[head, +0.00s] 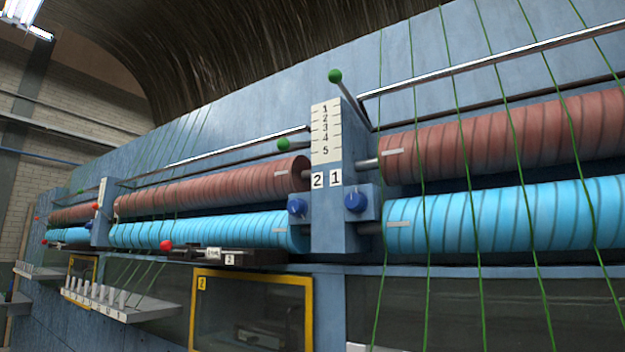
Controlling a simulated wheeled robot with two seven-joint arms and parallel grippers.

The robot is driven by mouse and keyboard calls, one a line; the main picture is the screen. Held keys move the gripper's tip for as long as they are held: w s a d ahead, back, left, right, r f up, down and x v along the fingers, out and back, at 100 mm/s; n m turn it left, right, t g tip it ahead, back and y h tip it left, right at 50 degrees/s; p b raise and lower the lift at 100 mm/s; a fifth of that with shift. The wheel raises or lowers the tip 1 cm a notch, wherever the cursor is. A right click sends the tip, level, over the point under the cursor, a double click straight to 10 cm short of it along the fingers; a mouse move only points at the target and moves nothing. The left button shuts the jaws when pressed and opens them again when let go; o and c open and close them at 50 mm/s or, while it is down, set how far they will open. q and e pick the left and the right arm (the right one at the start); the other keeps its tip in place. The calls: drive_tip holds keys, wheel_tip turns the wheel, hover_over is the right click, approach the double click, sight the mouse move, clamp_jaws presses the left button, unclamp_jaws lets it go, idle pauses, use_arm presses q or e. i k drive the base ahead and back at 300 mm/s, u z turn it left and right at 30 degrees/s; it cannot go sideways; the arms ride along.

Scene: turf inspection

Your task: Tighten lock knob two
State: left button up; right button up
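Two blue knobs sit low on either side of a blue-grey post. The left blue knob (297,206) is beside the label "2" (317,181). The right blue knob (355,202) is below the label "1" (336,178) on a small block. How tight either knob is cannot be told from here. A white scale plate (326,130) numbered 1 to 5 is on the post (338,235) above the labels. Neither of my grippers is in view.
Brown rollers (500,138) run above blue rollers (480,220), with green strands crossing them. Green-tipped levers (335,76) stick out near the post. A yellow-framed window (308,310) is below. A shelf with white pegs (130,305) juts out at lower left.

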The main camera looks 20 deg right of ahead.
sight(298, 208)
drive_tip(key=z, duration=2.55)
drive_tip(key=k, duration=0.5)
drive_tip(key=u, duration=0.6)
